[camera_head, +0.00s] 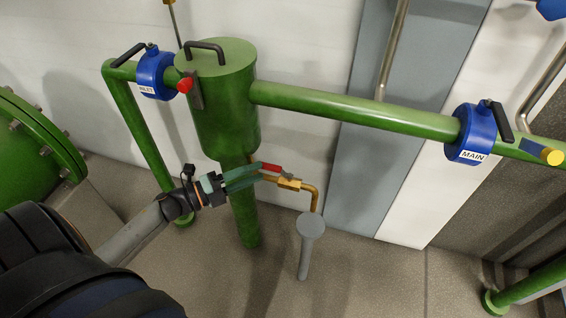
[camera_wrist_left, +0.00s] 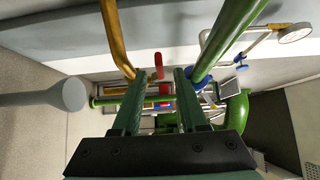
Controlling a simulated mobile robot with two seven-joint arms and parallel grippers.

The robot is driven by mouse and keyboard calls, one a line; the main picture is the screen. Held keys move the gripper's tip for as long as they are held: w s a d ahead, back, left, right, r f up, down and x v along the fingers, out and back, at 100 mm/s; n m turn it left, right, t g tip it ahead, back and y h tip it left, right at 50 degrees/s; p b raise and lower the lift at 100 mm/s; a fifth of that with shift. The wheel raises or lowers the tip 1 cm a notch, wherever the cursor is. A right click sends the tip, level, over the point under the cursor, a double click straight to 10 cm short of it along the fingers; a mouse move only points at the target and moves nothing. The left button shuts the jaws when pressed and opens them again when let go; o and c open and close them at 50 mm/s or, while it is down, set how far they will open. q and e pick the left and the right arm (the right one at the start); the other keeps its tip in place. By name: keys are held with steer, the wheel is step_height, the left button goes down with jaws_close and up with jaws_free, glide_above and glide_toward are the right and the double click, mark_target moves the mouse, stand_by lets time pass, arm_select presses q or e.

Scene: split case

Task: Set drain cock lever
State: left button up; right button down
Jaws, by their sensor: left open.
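The drain cock is a brass fitting (camera_head: 290,183) low beside the green vessel, with a brass pipe bending down from it. Its red lever (camera_head: 270,167) points left, toward my gripper. My left gripper (camera_head: 258,173) comes in from the left in front of the vessel's lower pipe, its green fingers pointing at the cock. In the left wrist view the fingers (camera_wrist_left: 158,78) are apart, and the red lever (camera_wrist_left: 158,65) shows in the gap near their tips. I cannot tell whether either finger touches it. My right gripper is not in view.
The green vessel (camera_head: 224,110) joins blue valves marked INLET (camera_head: 154,76) and MAIN (camera_head: 472,134). A grey funnel-topped stand (camera_head: 310,226) is below the brass pipe (camera_wrist_left: 117,40). A green flanged body (camera_head: 35,140) stands at left. Floor right of the stand is clear.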

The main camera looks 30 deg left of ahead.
mark_target(274, 165)
arm_select(q)
steer(key=x, duration=0.8)
steer(key=shift+a, duration=0.1)
jaws_close()
stand_by(1.2)
